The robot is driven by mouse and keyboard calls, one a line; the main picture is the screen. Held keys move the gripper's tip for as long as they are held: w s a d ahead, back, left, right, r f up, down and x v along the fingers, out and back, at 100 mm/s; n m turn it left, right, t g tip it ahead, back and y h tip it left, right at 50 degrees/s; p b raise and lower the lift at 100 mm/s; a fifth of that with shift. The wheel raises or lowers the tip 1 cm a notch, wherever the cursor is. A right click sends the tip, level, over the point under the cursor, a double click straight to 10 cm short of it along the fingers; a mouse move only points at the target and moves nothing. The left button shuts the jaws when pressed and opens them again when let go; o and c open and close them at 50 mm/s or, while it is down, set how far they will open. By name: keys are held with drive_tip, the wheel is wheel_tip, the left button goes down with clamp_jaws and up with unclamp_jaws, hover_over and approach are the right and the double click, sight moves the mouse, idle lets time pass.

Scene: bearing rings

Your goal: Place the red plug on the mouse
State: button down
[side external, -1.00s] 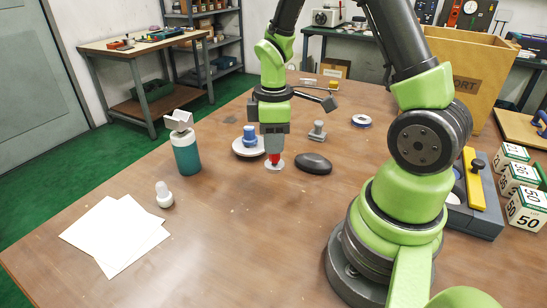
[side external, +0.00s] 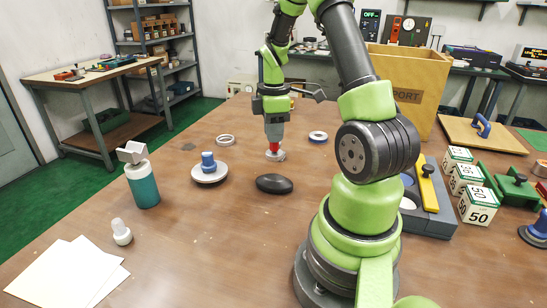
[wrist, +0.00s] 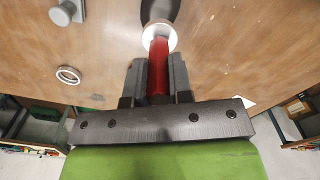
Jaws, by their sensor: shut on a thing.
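The red plug (side external: 274,148) is upright in my gripper (side external: 274,138), with its pale round flange facing down. My gripper is shut on its red body. The mouse (side external: 274,184) is black and rounded and lies on the table. In the side view the plug is just above and behind the mouse in the picture; its exact height is hard to judge. In the wrist view the red plug (wrist: 158,68) sits between the fingers, and its flange covers part of the mouse (wrist: 160,10) beyond it.
A blue plug on a white base (side external: 209,170) and a teal bottle (side external: 143,184) stand left. A grey plug (wrist: 66,11) shows in the wrist view.

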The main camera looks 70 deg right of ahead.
sight(273, 152)
drive_tip(key=shift+f, duration=2.75)
drive_tip(key=c, duration=1)
unclamp_jaws()
drive_tip(key=shift+f, duration=0.15)
